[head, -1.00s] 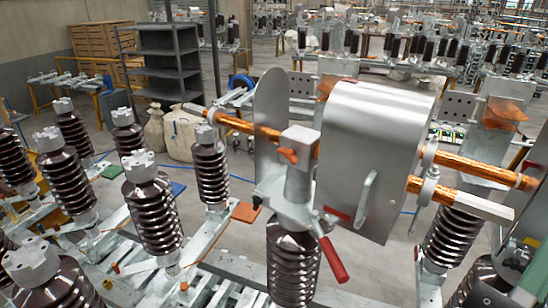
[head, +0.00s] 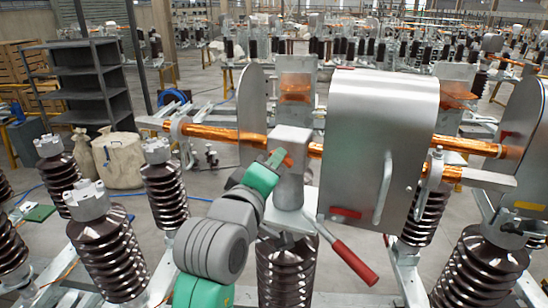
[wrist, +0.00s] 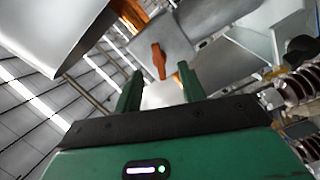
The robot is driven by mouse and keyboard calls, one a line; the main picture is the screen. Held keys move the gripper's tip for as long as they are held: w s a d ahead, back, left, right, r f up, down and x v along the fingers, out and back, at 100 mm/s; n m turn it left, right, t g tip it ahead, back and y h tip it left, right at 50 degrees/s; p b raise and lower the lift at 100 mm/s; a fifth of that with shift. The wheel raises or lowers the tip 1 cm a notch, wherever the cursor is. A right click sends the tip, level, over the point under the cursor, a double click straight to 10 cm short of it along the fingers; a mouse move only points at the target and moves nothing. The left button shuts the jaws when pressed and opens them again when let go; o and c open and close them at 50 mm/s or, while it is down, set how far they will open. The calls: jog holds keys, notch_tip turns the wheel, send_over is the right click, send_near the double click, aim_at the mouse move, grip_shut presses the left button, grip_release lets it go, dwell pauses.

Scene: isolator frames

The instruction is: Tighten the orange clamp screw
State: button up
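The orange clamp screw (wrist: 158,61) is a small winged handle on the side of a grey metal clamp block (wrist: 178,40). In the wrist view it appears between and beyond the two green fingertips of my gripper (wrist: 160,70).
A copper bar (head: 225,135) runs through the clamp. A large curved metal cover (head: 375,140) with a handle stands just right of it. A red-handled lever (head: 350,258) sticks out below. Brown ribbed insulators (head: 105,255) crowd the left and front.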

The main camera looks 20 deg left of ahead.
jog(key=w, duration=0.2)
jog(key=shift+w+a, duration=0.1)
jog(key=shift+w, duration=0.3)
jog(key=shift+c, duration=0.4)
grip_shut()
